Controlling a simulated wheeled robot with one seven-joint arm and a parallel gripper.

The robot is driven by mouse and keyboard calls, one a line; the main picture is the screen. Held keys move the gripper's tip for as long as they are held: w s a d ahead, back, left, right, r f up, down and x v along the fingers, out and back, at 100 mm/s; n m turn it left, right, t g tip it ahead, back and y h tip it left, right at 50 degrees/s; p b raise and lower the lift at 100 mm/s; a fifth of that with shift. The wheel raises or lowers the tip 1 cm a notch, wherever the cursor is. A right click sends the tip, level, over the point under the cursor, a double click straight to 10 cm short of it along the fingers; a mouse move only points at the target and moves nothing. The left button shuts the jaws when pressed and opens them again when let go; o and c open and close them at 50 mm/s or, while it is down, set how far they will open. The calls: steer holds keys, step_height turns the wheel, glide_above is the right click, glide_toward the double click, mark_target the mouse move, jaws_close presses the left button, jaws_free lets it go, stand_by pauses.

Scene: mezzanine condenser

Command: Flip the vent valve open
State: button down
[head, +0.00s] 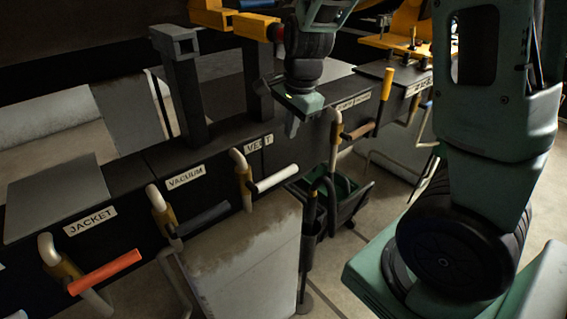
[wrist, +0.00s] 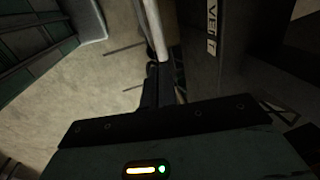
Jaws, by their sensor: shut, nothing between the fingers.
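The vent valve has a white lever handle (head: 275,179) on a bent pale pipe with a brass-coloured body (head: 243,174), below the VENT label (head: 259,143) on the dark panel. The handle sticks out to the right, roughly level. My gripper (head: 292,130) is shut and empty, pointing down above and to the right of the handle, apart from it in the head view. In the wrist view my fingers (wrist: 158,85) are together, and a pale bar (wrist: 152,28) shows beyond their tips; I cannot tell if they touch. The VENT label (wrist: 211,30) is on the right there.
To the left are the VACUUM valve's dark handle (head: 203,219) and the JACKET valve's orange handle (head: 105,271). To the right are a brown handle (head: 358,130) and an upright yellow one (head: 386,92). A pale block (head: 245,258) and a green-black bin (head: 342,196) stand below.

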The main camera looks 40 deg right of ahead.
mark_target(283, 171)
steer(key=f, duration=0.4)
steer(key=w+f+p, duration=0.1)
steer(key=f, duration=0.3)
steer(key=w+f+p, duration=0.1)
steer(key=f, duration=0.3)
steer(key=shift+w+f, duration=0.25)
steer(key=shift+f, duration=0.05)
steer(key=shift+f, duration=0.1)
